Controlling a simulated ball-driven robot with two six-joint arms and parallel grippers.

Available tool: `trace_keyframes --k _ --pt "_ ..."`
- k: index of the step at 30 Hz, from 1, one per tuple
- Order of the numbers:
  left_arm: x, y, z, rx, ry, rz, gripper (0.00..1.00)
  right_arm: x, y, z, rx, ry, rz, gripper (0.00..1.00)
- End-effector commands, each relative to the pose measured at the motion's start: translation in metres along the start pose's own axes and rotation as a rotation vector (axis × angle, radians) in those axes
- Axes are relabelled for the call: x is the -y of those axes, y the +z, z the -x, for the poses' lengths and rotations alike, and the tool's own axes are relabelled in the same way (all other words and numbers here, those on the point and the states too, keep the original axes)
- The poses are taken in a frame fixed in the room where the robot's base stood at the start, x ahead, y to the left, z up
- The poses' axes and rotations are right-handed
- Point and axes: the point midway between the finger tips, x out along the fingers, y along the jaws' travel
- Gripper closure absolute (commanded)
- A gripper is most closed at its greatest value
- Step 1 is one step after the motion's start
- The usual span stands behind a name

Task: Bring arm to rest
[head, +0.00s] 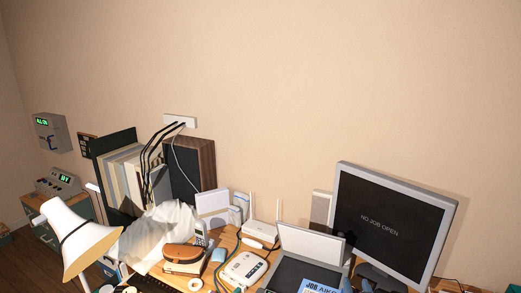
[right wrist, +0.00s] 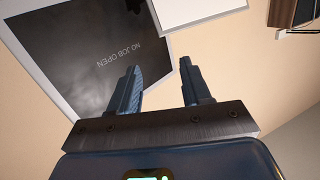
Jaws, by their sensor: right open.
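My right gripper (right wrist: 161,92) shows clearly in the right wrist view. Its two dark blue fingers stand apart with nothing between them. Beyond them in that view is the dark screen of the monitor (right wrist: 95,60), which reads "NO JOB OPEN". The same monitor (head: 390,222) stands at the right of the head view. In the head view only small dark blue parts show low by the monitor, and I cannot make out the fingers there. My left gripper is in neither view.
The desk is crowded. A white lamp (head: 78,240) stands at the front left, with a crumpled white sheet (head: 165,232) beside it.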

Motion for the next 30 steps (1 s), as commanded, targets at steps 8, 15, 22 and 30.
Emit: trace_keyframes --k 8,15,22,30 --pt "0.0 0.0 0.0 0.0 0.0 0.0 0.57 0.013 0.005 0.124 -0.233 -0.041 0.046 0.52" --pt "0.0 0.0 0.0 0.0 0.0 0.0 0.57 0.019 0.007 0.227 -0.31 -0.068 0.063 0.52" --pt "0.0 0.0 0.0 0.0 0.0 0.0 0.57 0.019 0.026 0.302 -0.216 -0.089 0.067 0.52" --pt "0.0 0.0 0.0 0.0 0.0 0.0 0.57 0.017 0.056 0.345 -0.083 -0.102 0.073 0.52"
